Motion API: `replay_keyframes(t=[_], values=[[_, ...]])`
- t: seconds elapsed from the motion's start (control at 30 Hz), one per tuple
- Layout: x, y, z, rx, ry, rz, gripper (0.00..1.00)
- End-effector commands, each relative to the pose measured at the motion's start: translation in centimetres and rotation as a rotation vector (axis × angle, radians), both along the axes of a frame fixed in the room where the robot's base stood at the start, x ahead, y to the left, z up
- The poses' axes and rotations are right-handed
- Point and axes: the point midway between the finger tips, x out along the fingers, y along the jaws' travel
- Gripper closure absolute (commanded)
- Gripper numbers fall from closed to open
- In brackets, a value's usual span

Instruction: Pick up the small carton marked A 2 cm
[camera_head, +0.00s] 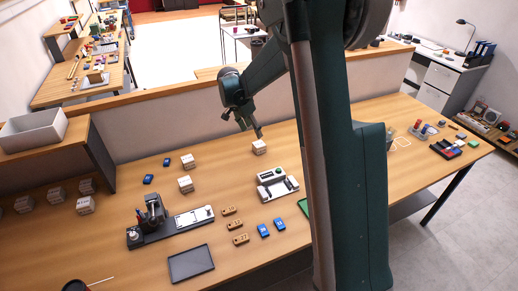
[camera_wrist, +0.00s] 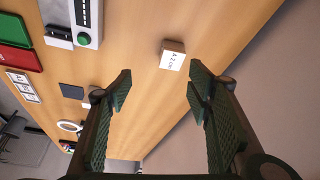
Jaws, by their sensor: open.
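The small carton (camera_wrist: 172,61) is a white box with a tan side, and its label reads "A 2 cm" in the wrist view. It lies on the wooden table just beyond my fingertips, nearer the right finger. A small white carton (camera_head: 259,147) sits under my gripper in the head view, probably the same one; its label is too small to read there. My gripper (camera_wrist: 158,84) is open and empty, with dark green ribbed fingers set wide apart. In the head view my gripper (camera_head: 257,133) hangs just above the carton, apart from it as far as I can tell.
A white device (camera_head: 276,186) stands in front of the carton. Other white cartons (camera_head: 186,184) stand to the left. A dark tray (camera_head: 191,263), brown blocks (camera_head: 235,225) and blue blocks (camera_head: 279,224) lie nearer. A low wall (camera_head: 165,127) runs behind the table.

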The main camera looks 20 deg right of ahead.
Motion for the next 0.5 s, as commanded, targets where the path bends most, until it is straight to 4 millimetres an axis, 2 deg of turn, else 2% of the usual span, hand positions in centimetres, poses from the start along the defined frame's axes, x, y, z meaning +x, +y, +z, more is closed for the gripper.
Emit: replay_keyframes(t=[0.3,0.5], values=[[3.3,-1.7,-5.3,-0.020,0.005,-0.136,0.49],[4.4,-2.4,-7.5,-0.030,0.005,-0.190,0.49]])
